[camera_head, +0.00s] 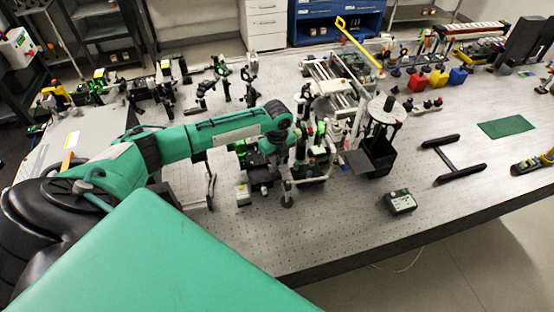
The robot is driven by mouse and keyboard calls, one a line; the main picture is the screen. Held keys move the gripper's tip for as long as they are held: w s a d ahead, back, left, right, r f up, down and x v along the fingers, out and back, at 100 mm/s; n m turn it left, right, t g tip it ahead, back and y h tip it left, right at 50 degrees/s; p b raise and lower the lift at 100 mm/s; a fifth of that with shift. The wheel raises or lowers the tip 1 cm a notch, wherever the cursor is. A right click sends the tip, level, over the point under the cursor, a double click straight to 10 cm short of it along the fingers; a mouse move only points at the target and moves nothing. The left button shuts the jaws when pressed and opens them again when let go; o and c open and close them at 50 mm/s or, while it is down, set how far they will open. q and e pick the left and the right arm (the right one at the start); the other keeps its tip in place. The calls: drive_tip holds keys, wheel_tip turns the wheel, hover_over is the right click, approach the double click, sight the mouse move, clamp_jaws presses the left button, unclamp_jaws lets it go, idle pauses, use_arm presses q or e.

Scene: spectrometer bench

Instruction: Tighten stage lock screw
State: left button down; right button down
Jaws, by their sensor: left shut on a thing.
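My left arm reaches in from the left, and my left gripper (287,190) points down at the near side of a cluster of optical parts. It is shut on a small part, too small and too covered by the gripper to identify. A stage assembly (314,170) with dark blocks and posts stands just right of the gripper. I cannot make out the stage lock screw itself. My right gripper is not in view.
A black box (370,160) stands right of the stage, below a round disc (387,110). A small meter (400,201) and a black H-shaped stand (454,157) are farther right. Mirror mounts (221,70) stand behind the arm. The bench's front middle is clear.

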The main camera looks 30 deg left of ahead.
sight(278, 162)
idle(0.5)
use_arm(q)
drive_tip(key=c, duration=1.4)
unclamp_jaws()
drive_tip(key=shift+r, duration=0.25)
wheel_tip(278, 162, up, 13)
drive_tip(key=b, duration=0.5)
drive_tip(key=shift+r, duration=0.2)
drive_tip(key=shift+f, duration=0.1)
